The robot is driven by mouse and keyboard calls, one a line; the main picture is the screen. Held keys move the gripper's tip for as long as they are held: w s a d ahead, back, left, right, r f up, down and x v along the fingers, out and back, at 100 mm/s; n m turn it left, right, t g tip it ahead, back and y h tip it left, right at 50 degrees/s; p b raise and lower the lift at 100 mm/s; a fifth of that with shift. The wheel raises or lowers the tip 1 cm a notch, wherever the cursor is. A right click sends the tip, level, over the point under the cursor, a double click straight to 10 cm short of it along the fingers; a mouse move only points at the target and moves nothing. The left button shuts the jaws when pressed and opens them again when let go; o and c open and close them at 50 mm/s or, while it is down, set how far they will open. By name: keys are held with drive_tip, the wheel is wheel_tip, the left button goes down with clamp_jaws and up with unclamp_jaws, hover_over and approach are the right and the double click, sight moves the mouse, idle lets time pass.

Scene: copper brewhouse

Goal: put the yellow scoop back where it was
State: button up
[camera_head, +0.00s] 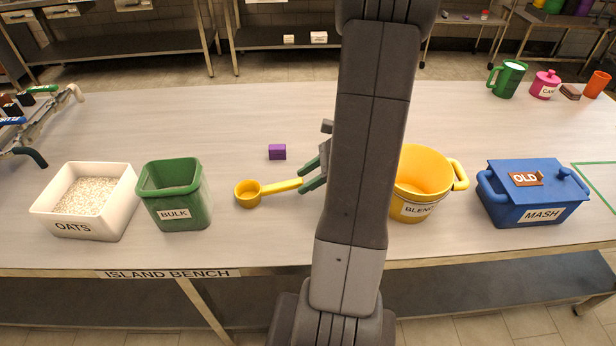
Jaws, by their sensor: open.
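The yellow scoop (249,194) lies on the bench between the green BULK bin and my arm. Its bowl is at the left and its handle points right, toward my gripper. My gripper (307,174) is open, with green fingers by the end of the scoop's handle. I cannot tell whether the fingers touch the handle. My arm hides part of the gripper and the bench behind it.
A white OATS bin (120,205) and green BULK bin (190,207) stand left. A purple block (277,152) lies behind the scoop. Right are the yellow BLEND bucket (423,172) and blue MASH box (520,196), with an OLD tag (525,179) on its lid.

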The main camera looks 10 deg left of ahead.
drive_tip(key=v, duration=1.2)
drive_tip(key=shift+r, duration=0.2)
